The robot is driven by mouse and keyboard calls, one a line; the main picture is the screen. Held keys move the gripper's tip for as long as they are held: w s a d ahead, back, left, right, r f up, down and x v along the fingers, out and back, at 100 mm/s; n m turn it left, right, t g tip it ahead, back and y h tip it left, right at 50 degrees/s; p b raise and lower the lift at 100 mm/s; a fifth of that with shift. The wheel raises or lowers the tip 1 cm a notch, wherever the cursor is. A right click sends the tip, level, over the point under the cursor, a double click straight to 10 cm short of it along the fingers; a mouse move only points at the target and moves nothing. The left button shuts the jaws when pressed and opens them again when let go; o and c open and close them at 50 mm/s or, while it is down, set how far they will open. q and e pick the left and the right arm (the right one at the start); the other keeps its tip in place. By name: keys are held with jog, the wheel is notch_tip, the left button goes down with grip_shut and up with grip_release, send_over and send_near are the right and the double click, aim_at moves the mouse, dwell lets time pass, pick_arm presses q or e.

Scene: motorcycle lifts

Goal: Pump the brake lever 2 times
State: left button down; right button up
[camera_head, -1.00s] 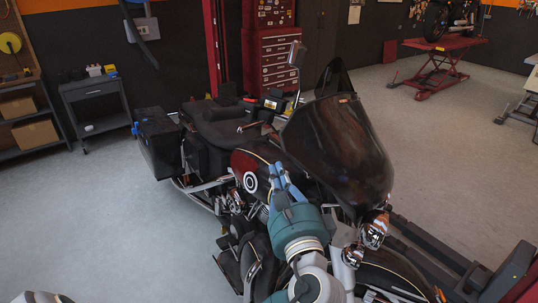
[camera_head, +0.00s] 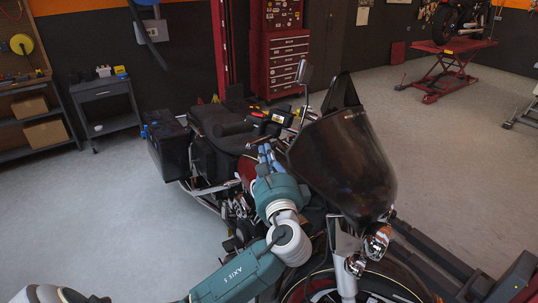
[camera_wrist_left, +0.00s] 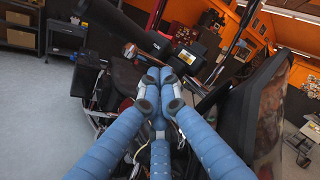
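The motorcycle (camera_head: 340,170) stands in the middle of the head view, with its dark windshield to the right of my left gripper. My left gripper (camera_head: 265,148) is over the tank area near the handlebar, below and left of the mirror. In the left wrist view its blue fingers (camera_wrist_left: 160,75) are drawn together at the tips, and I see nothing clearly between them. A dark handlebar grip (camera_wrist_left: 118,27) with a shiny end lies just beyond the fingertips. I cannot clearly make out the brake lever; the gripper may hide it. My right gripper is not in view.
The windshield (camera_head: 343,165) and the mirror (camera_head: 304,72) stand close to the gripper's right. The seat (camera_head: 215,120) lies behind it. A grey cart (camera_head: 105,105) and a red tool chest (camera_head: 286,65) stand farther back. The floor at left is clear.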

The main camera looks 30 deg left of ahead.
pick_arm(q)
jog(key=a, duration=0.1)
jog(key=a+p, duration=0.1)
jog(key=s+a+r+p, duration=0.1)
jog(key=shift+a, duration=0.6)
jog(key=shift+f, duration=0.1)
